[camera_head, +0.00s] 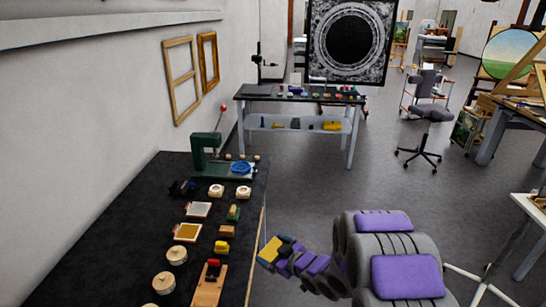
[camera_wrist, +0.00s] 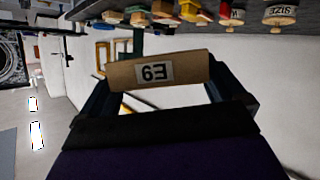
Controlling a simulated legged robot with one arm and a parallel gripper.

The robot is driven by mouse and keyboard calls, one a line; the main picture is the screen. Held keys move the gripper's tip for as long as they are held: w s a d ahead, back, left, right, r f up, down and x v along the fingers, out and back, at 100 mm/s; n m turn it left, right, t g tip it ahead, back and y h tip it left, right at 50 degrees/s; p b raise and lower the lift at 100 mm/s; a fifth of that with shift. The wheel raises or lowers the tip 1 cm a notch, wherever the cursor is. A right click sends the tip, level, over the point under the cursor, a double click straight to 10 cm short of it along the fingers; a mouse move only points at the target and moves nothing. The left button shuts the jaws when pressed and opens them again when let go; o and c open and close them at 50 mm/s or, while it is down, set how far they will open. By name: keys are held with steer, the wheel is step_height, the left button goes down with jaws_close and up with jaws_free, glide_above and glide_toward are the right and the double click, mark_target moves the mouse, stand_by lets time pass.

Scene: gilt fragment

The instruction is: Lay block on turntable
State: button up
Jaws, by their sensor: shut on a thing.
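My gripper (camera_wrist: 158,75) is shut on a tan block (camera_wrist: 195,66), held crosswise between its two dark fingers. The block bears a pale label with dark characters, upside down, perhaps 63. In the head view my gripper (camera_head: 276,249) is beside the right edge of the black-topped bench, with a yellowish block (camera_head: 269,250) at its tip. I cannot surely pick out the turntable. Two round, pale, lidded-looking things (camera_head: 177,255) stand on the near bench, and two small white pieces with round tops (camera_head: 217,190) lie farther back.
The black bench (camera_head: 120,235) carries a green press (camera_head: 206,152), a blue coil (camera_head: 240,168), framed trays (camera_head: 187,232), and several small blocks and tools. A second table (camera_head: 300,93) stands beyond.

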steer(key=w+d+r+m+t+h, duration=0.1)
steer(key=d+r+m+h, duration=0.2)
steer(key=d, duration=0.4)
steer(key=w+d+r+m+t+h, duration=0.1)
steer(key=d+r+m+t+h, duration=0.1)
steer(key=d+r+m+h, duration=0.2)
steer(key=shift+w+d+m+h, duration=0.15)
steer(key=shift+d+m+h, duration=0.55)
steer(key=shift+d, duration=0.95)
steer(key=shift+f, duration=0.1)
